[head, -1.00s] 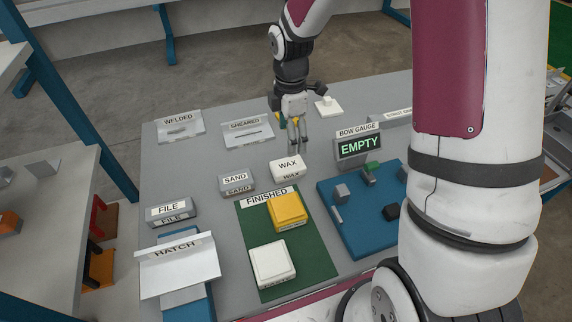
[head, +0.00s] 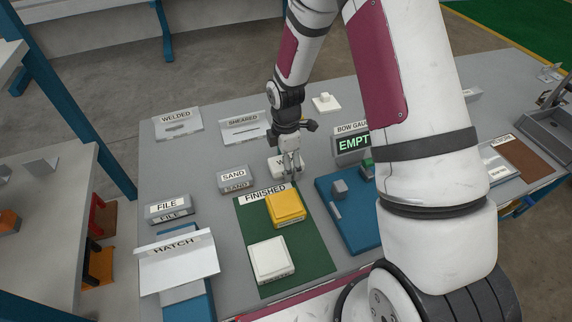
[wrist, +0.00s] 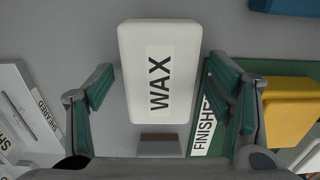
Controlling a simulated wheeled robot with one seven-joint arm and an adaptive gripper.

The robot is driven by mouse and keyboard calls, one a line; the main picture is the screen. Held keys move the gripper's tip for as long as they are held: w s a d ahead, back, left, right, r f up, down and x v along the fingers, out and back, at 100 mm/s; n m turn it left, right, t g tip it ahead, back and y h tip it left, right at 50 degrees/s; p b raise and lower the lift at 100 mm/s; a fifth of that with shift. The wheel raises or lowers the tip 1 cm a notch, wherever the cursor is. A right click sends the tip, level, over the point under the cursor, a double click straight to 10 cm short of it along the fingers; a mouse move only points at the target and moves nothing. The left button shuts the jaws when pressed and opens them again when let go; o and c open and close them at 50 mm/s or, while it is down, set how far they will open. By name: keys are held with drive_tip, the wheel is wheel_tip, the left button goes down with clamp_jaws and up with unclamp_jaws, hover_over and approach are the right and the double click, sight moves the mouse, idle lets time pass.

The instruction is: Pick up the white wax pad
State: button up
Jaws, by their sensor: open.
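The white wax pad (wrist: 160,72) is a white block with a black WAX label, lying on the grey table. In the wrist view it lies between and a little beyond the two green-padded fingers of my gripper (wrist: 165,95). My gripper is open, with a finger on either side and nothing held. In the head view my gripper (head: 290,175) is over the wax pad (head: 275,167) and hides much of it. I cannot tell how high the fingertips are above the table.
The green FINISHED mat (head: 308,262) bears a yellow block (head: 286,208) and a white block (head: 270,259), close by. The SAND block (head: 235,179) stands to the left. The bow gauge (head: 351,145) and a blue board (head: 350,235) are to the right.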

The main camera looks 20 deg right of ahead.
drive_tip(key=c, duration=1.3)
wheel_tip(320, 180, up, 10)
drive_tip(key=shift+o, duration=0.9)
